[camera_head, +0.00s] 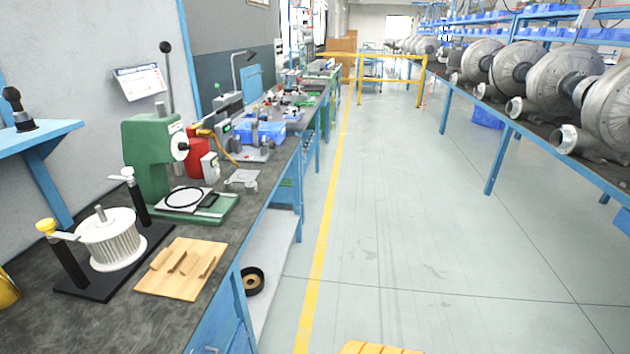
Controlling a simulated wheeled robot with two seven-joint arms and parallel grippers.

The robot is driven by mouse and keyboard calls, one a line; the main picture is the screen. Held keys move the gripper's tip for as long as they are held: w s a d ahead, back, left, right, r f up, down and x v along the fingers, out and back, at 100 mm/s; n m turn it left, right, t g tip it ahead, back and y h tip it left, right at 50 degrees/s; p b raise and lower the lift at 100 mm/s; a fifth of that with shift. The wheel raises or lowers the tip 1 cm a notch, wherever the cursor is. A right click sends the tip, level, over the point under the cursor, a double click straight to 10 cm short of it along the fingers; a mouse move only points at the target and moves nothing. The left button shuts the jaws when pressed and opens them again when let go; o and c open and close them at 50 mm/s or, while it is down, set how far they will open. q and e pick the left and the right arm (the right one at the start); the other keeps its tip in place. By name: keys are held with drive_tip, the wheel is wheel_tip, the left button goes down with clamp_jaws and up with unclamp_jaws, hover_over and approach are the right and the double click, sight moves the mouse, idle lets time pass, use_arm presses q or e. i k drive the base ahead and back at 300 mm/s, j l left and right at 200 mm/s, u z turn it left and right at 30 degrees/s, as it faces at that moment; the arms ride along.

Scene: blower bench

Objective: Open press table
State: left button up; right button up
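A green arbor press (150,150) with a tall black-knobbed lever (166,70) stands on the dark workbench at the left. Its green base holds a light plate with a black ring (187,199). In front of it, a black fixture (82,283) carries a white finned impeller (110,242) with a shaft stub on top. Neither of my grippers shows in the head view.
A wooden board (182,268) with wooden pieces lies at the bench's front edge. A blue bin (262,132) and tools stand farther back. A blue shelf (38,135) juts from the left wall. Grey blowers (570,80) line the right bench. The floor (400,200) between is clear.

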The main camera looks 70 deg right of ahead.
sight(186, 200)
drive_tip(key=z, duration=1.4)
